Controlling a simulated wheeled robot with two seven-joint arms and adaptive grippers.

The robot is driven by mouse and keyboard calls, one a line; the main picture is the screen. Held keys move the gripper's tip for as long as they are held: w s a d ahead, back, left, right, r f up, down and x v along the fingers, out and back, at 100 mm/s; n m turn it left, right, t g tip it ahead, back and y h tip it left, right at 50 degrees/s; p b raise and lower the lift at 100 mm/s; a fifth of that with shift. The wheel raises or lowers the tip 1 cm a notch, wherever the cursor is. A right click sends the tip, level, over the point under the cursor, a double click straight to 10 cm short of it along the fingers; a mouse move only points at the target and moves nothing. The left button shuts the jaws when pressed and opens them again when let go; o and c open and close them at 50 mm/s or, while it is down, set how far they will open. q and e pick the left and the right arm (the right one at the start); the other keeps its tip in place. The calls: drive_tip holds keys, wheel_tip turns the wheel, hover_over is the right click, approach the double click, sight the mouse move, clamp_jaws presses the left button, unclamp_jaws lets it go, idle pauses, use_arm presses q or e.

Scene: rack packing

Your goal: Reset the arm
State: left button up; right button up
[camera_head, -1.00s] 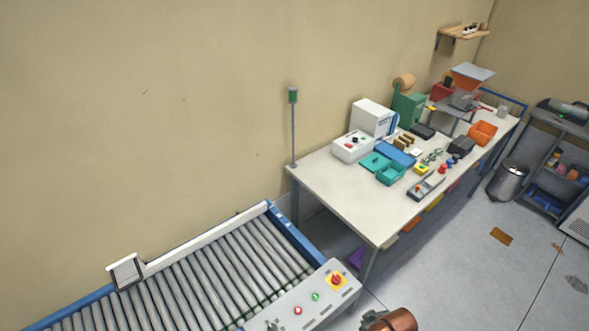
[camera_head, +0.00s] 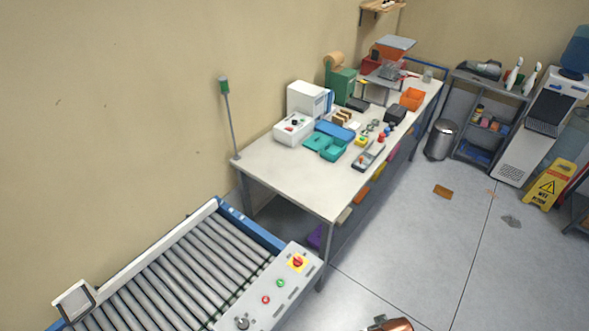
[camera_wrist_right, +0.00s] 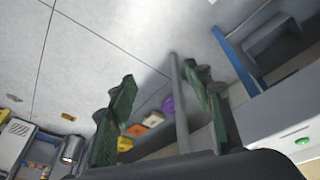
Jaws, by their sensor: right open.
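My right gripper (camera_wrist_right: 165,108) shows in the right wrist view, with its two green-padded fingers spread apart. It is open, and nothing is between the fingers. Floor and a table leg (camera_wrist_right: 178,100) show beyond it. In the head view only a small copper-coloured part of my own arm shows at the bottom edge, and no fingers are visible there. My left gripper is not in either view.
A roller conveyor (camera_head: 150,275) with a button panel (camera_head: 270,290) stands at lower left. A white workbench (camera_head: 290,180) holds boxes and teal trays (camera_head: 327,147). A bin (camera_head: 440,140), a shelf cart (camera_head: 485,125) and a yellow wet-floor sign (camera_head: 550,185) stand right.

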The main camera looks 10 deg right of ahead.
drive_tip(key=s+a+f+g+b, duration=0.1)
drive_tip(key=s+f+b, duration=0.2)
drive_tip(key=f, duration=1.3)
drive_tip(key=s+f+b, duration=0.3)
drive_tip(key=f, duration=1.4)
drive_tip(key=s+f+n+g+b, duration=0.1)
drive_tip(key=s+f+b, duration=0.3)
drive_tip(key=s+f, duration=1.3)
drive_tip(key=shift+f+g+y, duration=0.3)
drive_tip(key=shift+f, duration=0.1)
